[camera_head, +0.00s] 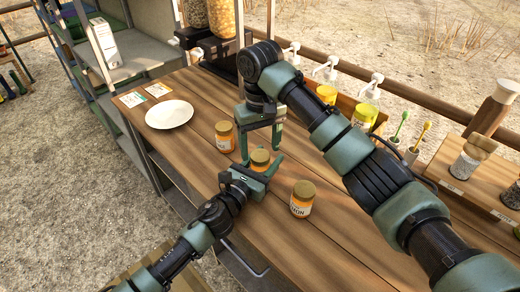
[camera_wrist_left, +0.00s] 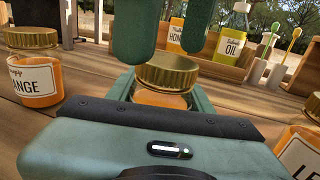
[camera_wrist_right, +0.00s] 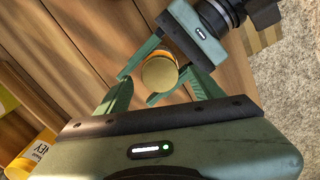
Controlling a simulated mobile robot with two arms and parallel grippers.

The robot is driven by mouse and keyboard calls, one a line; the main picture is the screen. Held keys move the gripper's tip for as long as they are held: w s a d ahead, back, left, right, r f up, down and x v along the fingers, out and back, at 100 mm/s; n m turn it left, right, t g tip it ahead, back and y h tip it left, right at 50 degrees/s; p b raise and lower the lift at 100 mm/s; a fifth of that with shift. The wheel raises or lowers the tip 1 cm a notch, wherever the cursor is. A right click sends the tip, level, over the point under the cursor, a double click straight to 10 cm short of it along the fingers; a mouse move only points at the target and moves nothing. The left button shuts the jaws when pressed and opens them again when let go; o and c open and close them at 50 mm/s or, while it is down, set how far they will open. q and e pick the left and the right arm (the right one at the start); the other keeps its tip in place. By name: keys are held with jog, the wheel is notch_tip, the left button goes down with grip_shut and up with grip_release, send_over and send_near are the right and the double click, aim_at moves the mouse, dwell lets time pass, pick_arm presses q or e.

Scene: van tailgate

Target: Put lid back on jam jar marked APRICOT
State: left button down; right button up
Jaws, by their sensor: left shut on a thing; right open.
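A jar of orange jam (camera_wrist_left: 160,99) stands on the wooden counter, with a gold lid (camera_wrist_left: 167,74) on top. I cannot tell whether the lid is fully seated, and the jar's label is hidden. My left gripper (camera_head: 259,164) is shut around this jar's glass, below the lid. My right gripper (camera_head: 261,146) is open and points down from above. In the left wrist view its fingers (camera_wrist_left: 165,42) hang above the lid, apart from it. The lid shows from above between them in the right wrist view (camera_wrist_right: 158,75).
A lidded jar marked ORANGE (camera_wrist_left: 33,75) stands to the left, and a lidded jar marked LEMON (camera_head: 302,199) to the right. A white plate (camera_head: 169,114) lies at the back left. Bottles stand in a wooden rack (camera_head: 343,101) along the far edge.

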jog(key=shift+r, duration=1.5)
jog(key=shift+c, duration=0.4)
jog(key=n, duration=0.1)
jog(key=r+n, duration=0.1)
jog(key=n, duration=0.1)
jog(key=shift+w+r, duration=0.1)
jog(key=shift+r, duration=0.2)
jog(key=n, duration=0.1)
jog(key=r+n, duration=0.1)
jog(key=n, duration=0.1)
jog(key=shift+r+n, duration=0.1)
jog(key=shift+n, duration=0.2)
jog(key=shift+r+n, duration=0.3)
jog(key=shift+n, duration=0.9)
jog(key=shift+f, duration=0.1)
jog(key=shift+f, duration=3.9)
